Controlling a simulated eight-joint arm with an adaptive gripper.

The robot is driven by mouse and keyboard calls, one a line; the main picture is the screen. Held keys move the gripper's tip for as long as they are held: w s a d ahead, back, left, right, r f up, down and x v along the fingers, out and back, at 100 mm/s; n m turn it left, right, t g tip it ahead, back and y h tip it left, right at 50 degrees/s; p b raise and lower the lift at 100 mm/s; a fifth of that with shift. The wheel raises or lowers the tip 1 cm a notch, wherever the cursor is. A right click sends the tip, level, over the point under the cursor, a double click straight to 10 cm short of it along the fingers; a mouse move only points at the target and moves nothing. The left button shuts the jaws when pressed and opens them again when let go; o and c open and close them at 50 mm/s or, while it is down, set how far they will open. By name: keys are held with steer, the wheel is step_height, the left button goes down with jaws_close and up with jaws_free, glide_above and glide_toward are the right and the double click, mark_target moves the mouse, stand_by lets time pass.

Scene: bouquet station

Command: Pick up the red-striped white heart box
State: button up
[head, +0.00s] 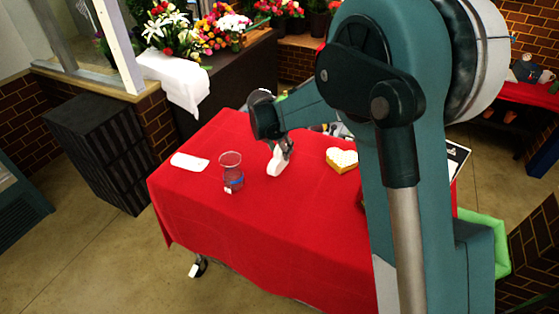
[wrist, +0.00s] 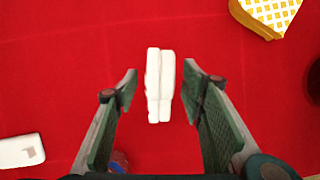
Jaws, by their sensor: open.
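A white object (wrist: 160,85) made of two narrow parallel parts lies on the red cloth between my gripper's fingers in the wrist view. It also shows in the head view, a small white shape (head: 274,163) just below my gripper (head: 285,147). My gripper (wrist: 159,74) is open, its two green-grey fingers apart on either side of the white object, with a gap visible on both sides. I see no red stripes on it and cannot tell whether it is the heart box. No other red-striped heart box shows clearly.
A heart-shaped box with yellow sides (head: 342,160) and a yellow-patterned white top (wrist: 270,12) sits to the right. A clear glass (head: 231,172) stands to the left, with a flat white item (head: 190,161) beyond it. The front of the red tablecloth (head: 265,230) is clear.

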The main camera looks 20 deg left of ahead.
steer(key=shift+f, duration=0.1)
steer(key=shift+x, duration=2.55)
steer(key=shift+w, duration=0.1)
steer(key=shift+c, duration=0.7)
steer(key=c, duration=0.9)
